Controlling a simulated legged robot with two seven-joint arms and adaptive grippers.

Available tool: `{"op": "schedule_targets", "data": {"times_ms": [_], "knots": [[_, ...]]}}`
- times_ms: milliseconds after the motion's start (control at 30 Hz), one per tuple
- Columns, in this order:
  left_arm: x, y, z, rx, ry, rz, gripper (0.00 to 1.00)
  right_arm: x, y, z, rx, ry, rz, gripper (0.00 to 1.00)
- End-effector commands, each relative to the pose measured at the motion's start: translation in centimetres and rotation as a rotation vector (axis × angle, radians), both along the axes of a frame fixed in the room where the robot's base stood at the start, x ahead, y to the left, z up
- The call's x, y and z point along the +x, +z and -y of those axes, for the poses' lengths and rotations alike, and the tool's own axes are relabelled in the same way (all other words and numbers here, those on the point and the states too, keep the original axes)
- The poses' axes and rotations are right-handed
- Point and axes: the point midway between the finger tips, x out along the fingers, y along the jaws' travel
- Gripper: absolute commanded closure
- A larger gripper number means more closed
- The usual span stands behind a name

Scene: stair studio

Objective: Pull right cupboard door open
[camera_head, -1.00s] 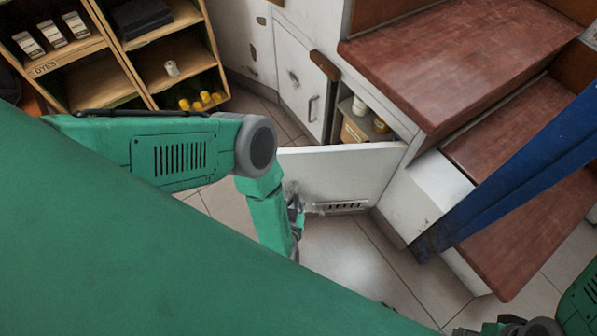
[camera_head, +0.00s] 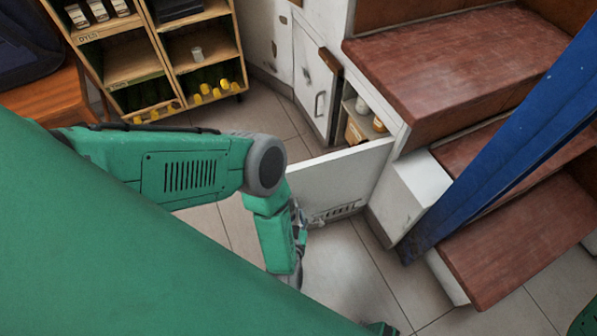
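The right cupboard door (camera_head: 338,182) is a white panel with a small vent near its lower edge. It stands swung out from the cupboard beside the stairs, its far side joined near the step. My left gripper (camera_head: 299,222) is at the free edge of this door, partly hidden by my own arm. I cannot tell whether its fingers are shut or touching the door. The left cupboard door (camera_head: 313,75), with a metal handle (camera_head: 319,105), looks closed. My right gripper is not clearly visible.
Red-brown stair treads (camera_head: 450,65) rise at the right, with a blue slanted beam (camera_head: 500,140) in front. A wooden shelf unit (camera_head: 160,75) with bottles stands at the back left. The tiled floor (camera_head: 350,270) before the door is clear.

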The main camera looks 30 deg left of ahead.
Motion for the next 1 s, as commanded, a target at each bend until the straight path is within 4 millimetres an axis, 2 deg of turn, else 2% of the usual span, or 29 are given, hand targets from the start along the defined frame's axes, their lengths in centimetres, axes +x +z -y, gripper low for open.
{"op": "schedule_targets", "data": {"times_ms": [33, 233, 267, 300, 333, 733, 867, 1000], "knots": [[-0.6, -0.2, -0.5, 0.01, 0.009, -0.009, 1.0, 0.0, 0.0, 0.0, 0.0, 0.0, 0.0, 0.55], [-0.7, -0.2, -0.4, 0.012, 0.009, -0.011, 1.0, 0.0, 0.0, 0.0, 0.0, 0.0, 0.0, 0.55], [-0.7, -0.2, -0.4, 0.013, 0.007, -0.012, 0.91, 0.0, 0.0, 0.0, 0.0, 0.0, 0.0, 0.55], [-0.7, -0.2, -0.4, 0.013, 0.008, -0.011, 0.77, 0.0, 0.0, 0.0, 0.0, 0.0, 0.0, 0.55], [-0.7, -0.2, -0.4, 0.013, 0.007, -0.011, 0.69, 0.0, 0.0, 0.0, 0.0, 0.0, 0.0, 0.55], [-0.2, 0.4, -0.1, 0.007, 0.004, -0.006, 0.69, -0.1, 0.1, 0.0, 0.0, 0.0, 0.002, 0.55], [-0.2, 1.9, -0.1, 0.006, 0.004, -0.007, 0.69, -0.1, 0.1, 0.0, 0.0, 0.0, 0.002, 0.55], [-0.2, 4.3, -0.1, 0.008, 0.004, -0.006, 0.69, -0.1, 0.1, 0.0, 0.0, 0.0, 0.002, 0.55]]}}
